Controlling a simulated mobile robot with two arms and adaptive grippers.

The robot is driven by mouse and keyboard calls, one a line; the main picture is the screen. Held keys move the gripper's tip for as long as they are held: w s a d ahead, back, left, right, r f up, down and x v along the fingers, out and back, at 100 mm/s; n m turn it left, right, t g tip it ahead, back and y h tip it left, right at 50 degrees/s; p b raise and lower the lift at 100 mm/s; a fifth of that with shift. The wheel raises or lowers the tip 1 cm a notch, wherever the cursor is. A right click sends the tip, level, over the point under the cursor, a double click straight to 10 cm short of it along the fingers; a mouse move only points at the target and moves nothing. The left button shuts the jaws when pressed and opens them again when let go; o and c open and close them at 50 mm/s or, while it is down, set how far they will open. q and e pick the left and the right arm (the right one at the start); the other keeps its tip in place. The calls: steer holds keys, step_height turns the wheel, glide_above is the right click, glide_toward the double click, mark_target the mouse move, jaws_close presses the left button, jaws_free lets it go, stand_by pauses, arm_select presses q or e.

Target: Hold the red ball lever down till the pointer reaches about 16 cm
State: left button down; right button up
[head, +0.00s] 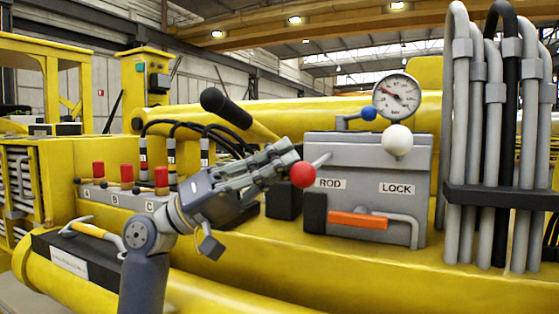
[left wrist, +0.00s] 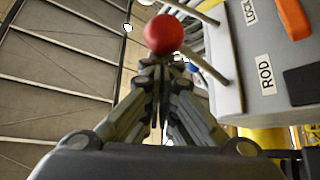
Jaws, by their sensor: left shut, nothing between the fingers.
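The red ball (head: 303,174) sits at the end of a short grey lever on the left side of a grey box labelled ROD and LOCK. My left gripper (head: 290,156) is shut and empty, with its fingertips close beside the ball's upper left. In the left wrist view the red ball (left wrist: 164,34) stands just beyond the closed fingertips (left wrist: 160,66). I cannot tell whether they touch it. No pointer with a centimetre scale can be made out. My right gripper is not in view.
The grey box (head: 365,165) carries a white ball (head: 398,140), an orange handle (head: 357,220) and a round gauge (head: 396,97). A black-gripped lever (head: 226,108) rises behind my left gripper. Red-topped levers (head: 127,173) stand at left; grey pipes (head: 490,150) at right.

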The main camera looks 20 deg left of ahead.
arm_select(q)
steer(key=shift+d, duration=0.1)
steer(key=v, duration=1.2)
stand_by(0.8)
